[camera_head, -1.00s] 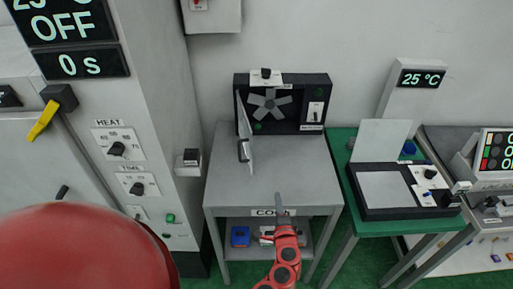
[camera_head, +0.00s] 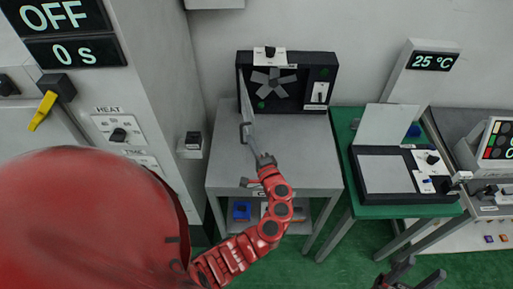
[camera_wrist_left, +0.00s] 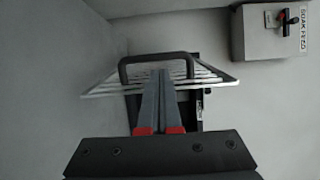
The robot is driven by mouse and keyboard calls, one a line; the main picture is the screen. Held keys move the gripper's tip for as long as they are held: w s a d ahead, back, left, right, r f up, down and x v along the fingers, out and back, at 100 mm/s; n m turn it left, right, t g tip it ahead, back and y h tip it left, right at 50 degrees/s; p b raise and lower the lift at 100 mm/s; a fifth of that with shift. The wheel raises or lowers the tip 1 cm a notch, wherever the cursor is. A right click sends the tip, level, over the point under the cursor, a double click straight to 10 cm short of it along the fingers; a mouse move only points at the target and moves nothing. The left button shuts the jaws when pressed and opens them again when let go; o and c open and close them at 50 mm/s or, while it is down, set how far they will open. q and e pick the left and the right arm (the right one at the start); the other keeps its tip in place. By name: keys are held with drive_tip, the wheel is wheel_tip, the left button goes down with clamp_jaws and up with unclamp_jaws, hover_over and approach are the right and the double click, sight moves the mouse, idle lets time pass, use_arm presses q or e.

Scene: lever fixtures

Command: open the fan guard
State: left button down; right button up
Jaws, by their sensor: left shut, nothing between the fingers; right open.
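The fan guard (camera_head: 247,100) is a thin pale panel seen nearly edge-on. It stands out towards me from the left side of the black fan box (camera_head: 328,70), and the grey fan (camera_head: 273,80) is uncovered. The guard has a dark handle (camera_head: 245,132). In the left wrist view the handle (camera_wrist_left: 127,68) arches in front of the guard's pale bars (camera_wrist_left: 222,78). My left gripper (camera_head: 265,160) is shut and empty close to the guard's near end; its fingertips (camera_wrist_left: 158,72) overlap the handle in view, and contact is unclear. My right gripper (camera_head: 422,268) is open at the lower right, away from the box.
The fan box stands on a grey table (camera_head: 310,165) with a lower shelf. A green table (camera_head: 345,200) with a black lidded case (camera_head: 400,198) is to the right. A tall control cabinet (camera_head: 160,80) is at the left. The grey tabletop is mostly clear.

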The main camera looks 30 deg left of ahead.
use_arm(q)
drive_tip(key=shift+x, duration=0.75)
drive_tip(key=shift+a, duration=0.1)
drive_tip(key=s+a+t, duration=0.1)
drive_tip(key=s+a+m+t+h, duration=0.1)
drive_tip(key=s+a+m+h+b, duration=0.1)
drive_tip(key=a, duration=0.1)
drive_tip(key=shift+t, duration=0.4)
